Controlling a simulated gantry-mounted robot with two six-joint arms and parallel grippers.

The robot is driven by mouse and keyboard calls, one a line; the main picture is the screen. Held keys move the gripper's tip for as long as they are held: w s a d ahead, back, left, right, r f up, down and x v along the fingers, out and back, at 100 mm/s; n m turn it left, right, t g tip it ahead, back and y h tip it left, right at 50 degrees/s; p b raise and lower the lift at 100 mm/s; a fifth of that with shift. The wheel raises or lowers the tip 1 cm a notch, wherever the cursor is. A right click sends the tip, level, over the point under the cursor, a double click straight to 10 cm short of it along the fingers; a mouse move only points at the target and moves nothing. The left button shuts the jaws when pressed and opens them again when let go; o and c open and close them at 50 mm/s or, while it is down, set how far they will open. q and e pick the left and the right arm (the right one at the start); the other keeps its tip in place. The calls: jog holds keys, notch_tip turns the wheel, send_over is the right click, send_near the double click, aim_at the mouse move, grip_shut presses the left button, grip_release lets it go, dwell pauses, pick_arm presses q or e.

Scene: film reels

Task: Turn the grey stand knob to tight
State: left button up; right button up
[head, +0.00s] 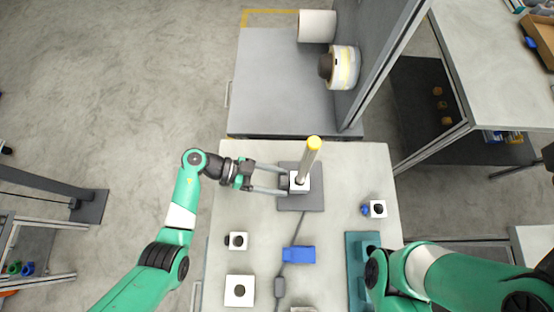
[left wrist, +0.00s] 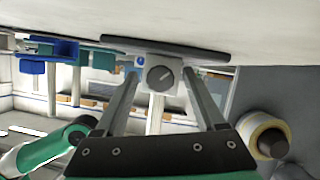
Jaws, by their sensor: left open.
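The stand has a flat grey base plate (head: 315,203), a white block (head: 303,184) and a grey post (head: 309,163) with a yellow top. In the left wrist view, the round grey knob (left wrist: 160,78) faces the camera on the white block, with a pale pointer line slanting to the upper right. My left gripper (head: 284,182) is open at the block's left side. Its two fingers (left wrist: 161,82) lie on either side of the knob, with a visible gap at each side. My right arm shows at lower right, but its gripper is not visible.
A teal tray (head: 353,275) lies at right. The table left of the cable is partly clear.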

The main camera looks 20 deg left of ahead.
pick_arm(q)
grip_shut()
dwell(0.3)
jog(key=shift+r, duration=0.1)
